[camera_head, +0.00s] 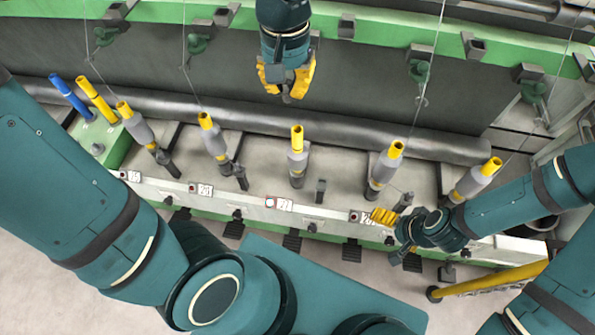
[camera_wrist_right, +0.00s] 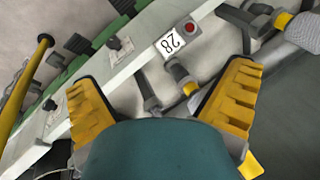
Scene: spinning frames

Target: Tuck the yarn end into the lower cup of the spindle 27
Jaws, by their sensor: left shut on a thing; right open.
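Spindle 27 (camera_head: 298,165) stands upright in the middle of the rail, with a yellow tube top and grey lower part. Its number plate (camera_head: 285,204) is below it. Its lower cup is too small to make out. My left gripper (camera_head: 287,92) is above and behind spindle 27, apart from it, with its yellow fingers closed. The yarn end cannot be made out at the fingertips. My right gripper (camera_head: 388,220) is open near plate 28, right of spindle 27.
Neighbouring spindles stand at left (camera_head: 216,145) and right (camera_head: 384,170), thin yarns running above several of them. A dark roller (camera_head: 250,112) runs behind. Blue (camera_head: 70,97) and yellow (camera_head: 97,100) tubes stand at the far left. Plate 28 (camera_wrist_right: 170,44) has a red button.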

